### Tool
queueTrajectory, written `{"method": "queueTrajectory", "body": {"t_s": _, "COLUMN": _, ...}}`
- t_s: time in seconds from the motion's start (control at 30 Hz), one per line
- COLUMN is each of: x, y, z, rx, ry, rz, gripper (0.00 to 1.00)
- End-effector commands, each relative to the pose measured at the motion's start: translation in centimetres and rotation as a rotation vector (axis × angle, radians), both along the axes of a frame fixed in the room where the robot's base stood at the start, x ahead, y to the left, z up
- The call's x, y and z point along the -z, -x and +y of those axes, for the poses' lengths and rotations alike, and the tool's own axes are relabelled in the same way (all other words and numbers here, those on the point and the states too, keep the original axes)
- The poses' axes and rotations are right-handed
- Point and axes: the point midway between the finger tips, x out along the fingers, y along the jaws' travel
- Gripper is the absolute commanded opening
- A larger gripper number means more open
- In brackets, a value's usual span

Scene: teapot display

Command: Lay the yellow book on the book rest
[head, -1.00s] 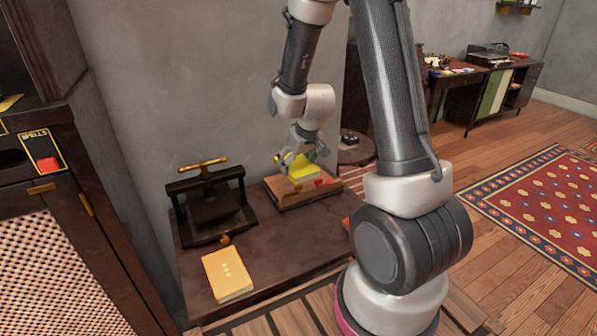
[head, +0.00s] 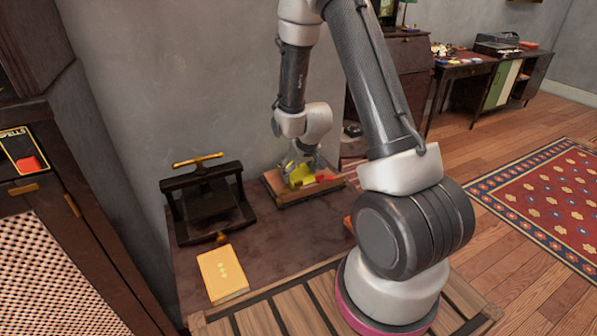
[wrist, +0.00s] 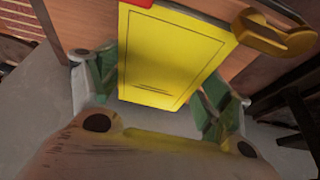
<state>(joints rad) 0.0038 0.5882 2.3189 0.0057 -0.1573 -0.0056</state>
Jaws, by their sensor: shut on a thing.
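The bright yellow book (head: 303,173) is between my gripper's fingers, over the wooden book rest (head: 283,201) at the back of the dark table. In the wrist view the yellow book (wrist: 170,55) fills the middle, with a thin dark border on its cover. My gripper (wrist: 165,88) has green fingers at both sides of the book and is shut on it. The fingers partly hide the book in the head view, and I cannot tell whether it touches the rest. Brown wood shows behind the book in the wrist view.
A dark press (head: 208,200) with a brass handle stands left of the rest. An orange-yellow book (head: 222,273) lies at the table's front left. A small red thing (head: 327,179) is at the rest's right. The table (head: 290,238) is bare in the middle.

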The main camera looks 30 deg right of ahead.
Motion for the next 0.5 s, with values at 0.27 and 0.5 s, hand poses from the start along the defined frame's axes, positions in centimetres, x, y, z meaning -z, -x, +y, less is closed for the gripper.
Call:
{"method": "queueTrajectory", "body": {"t_s": 0.27, "x": 0.38, "y": -0.05, "z": 0.00, "rx": 0.000, "ry": 0.000, "rz": -0.002, "gripper": 0.51}}
{"method": "queueTrajectory", "body": {"t_s": 0.5, "x": 0.61, "y": -0.04, "z": 0.00, "rx": 0.000, "ry": 0.000, "rz": -0.001, "gripper": 0.98}}
